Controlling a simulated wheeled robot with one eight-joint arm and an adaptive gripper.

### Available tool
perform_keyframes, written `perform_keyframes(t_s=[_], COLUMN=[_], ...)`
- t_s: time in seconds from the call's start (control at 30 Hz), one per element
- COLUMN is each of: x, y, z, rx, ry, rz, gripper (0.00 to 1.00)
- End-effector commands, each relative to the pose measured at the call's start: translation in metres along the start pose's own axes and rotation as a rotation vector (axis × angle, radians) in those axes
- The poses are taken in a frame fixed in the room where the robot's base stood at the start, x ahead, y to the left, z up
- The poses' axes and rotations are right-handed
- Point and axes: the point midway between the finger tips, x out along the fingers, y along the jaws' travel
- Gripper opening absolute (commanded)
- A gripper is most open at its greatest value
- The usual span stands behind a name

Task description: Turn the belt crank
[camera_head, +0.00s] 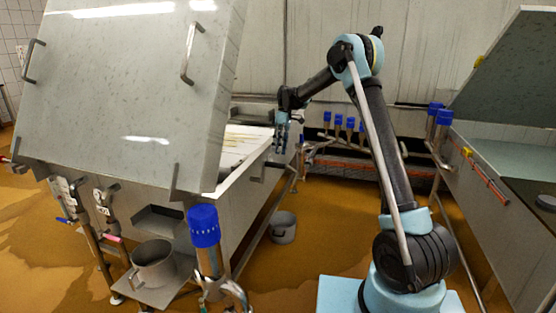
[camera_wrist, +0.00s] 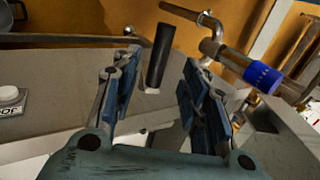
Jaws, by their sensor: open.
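A black cylindrical handle (camera_wrist: 160,55), which looks like the belt crank's grip, stands up from a grey metal surface in the wrist view. It shows in the gap between the blue-grey fingers of my gripper (camera_wrist: 161,69). The fingers are apart, one on each side of the handle in the picture, and I see no clear contact. How far the handle lies beyond the fingertips is hard to tell. In the head view my gripper (camera_head: 282,138) hangs by the far right side of the grey vat (camera_head: 253,187).
A large tilted lid (camera_head: 130,90) rises over the vat. A blue-capped pipe (camera_head: 204,226) and a bucket (camera_head: 154,265) stand in front. Another bucket (camera_head: 283,228) is on the wet floor. In the wrist view, a blue-banded pipe (camera_wrist: 240,66) is close right of the fingers.

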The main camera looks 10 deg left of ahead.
Motion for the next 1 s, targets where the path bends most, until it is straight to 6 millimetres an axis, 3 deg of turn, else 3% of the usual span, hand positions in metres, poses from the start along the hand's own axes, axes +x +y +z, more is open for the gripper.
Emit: perform_keyframes(t_s=[0.1, 0.3, 0.73, 0.77, 0.93, 1.0], x=[-0.022, -0.048, -0.058, -0.058, -0.061, -0.066], y=[0.001, 0.001, 0.001, 0.001, -0.003, -0.008], z=[0.000, -0.001, 0.000, 0.000, 0.007, 0.017], rx=[0.001, 0.000, 0.000, 0.000, 0.017, 0.040], ry=[0.000, 0.000, 0.000, 0.000, 0.005, 0.012], rz=[0.000, 0.000, 0.000, 0.000, 0.007, 0.018], gripper=[0.41, 0.41, 0.41, 0.39, 0.00, 0.00])
